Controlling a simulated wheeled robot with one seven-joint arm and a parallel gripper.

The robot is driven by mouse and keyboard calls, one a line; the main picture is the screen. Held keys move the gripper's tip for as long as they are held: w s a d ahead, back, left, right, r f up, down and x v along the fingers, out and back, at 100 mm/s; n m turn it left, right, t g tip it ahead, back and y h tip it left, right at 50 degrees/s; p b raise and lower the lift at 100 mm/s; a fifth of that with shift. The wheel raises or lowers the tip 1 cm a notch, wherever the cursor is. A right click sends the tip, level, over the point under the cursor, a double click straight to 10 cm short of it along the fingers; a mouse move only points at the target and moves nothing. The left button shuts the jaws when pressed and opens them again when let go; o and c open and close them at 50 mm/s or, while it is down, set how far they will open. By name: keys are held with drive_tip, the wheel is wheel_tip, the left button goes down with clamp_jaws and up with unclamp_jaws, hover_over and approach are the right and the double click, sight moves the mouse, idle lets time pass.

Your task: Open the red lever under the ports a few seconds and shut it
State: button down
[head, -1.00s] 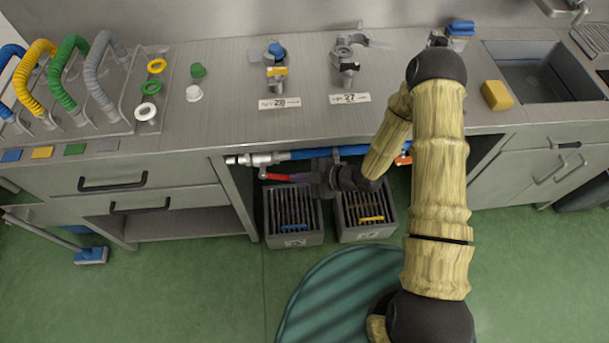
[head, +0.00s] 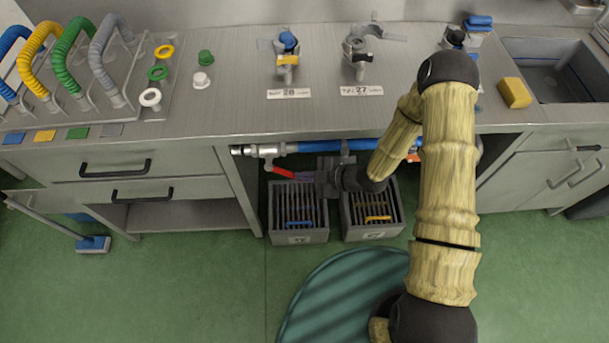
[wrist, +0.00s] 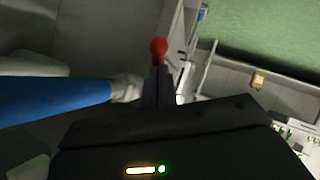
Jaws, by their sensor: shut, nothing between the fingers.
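The red lever (head: 281,171) sits on a metal valve at the left end of the blue pipe (head: 320,147) under the counter. It slants slightly down to the right. My gripper (head: 304,177) is under the counter at the lever's right end, its fingers pointing left. In the wrist view the lever's red end (wrist: 158,48) shows just past my dark closed fingers (wrist: 156,86); whether they touch cannot be told. My fingers are shut with nothing between them. Two ports, labelled 28 (head: 287,60) and 27 (head: 358,58), stand on the counter above.
Two grey slatted bins (head: 299,238) and (head: 374,233) stand on the floor below the pipe. The counter edge (head: 200,143) lies above my gripper. Drawers (head: 150,165) are on the left, a cabinet (head: 550,165) on the right.

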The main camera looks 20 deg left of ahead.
drive_tip(key=s+d+r, duration=0.1)
drive_tip(key=d+r, duration=0.1)
drive_tip(key=d, duration=1.1)
drive_tip(key=shift+s+r+p, duration=0.3)
drive_tip(key=shift+a, duration=0.1)
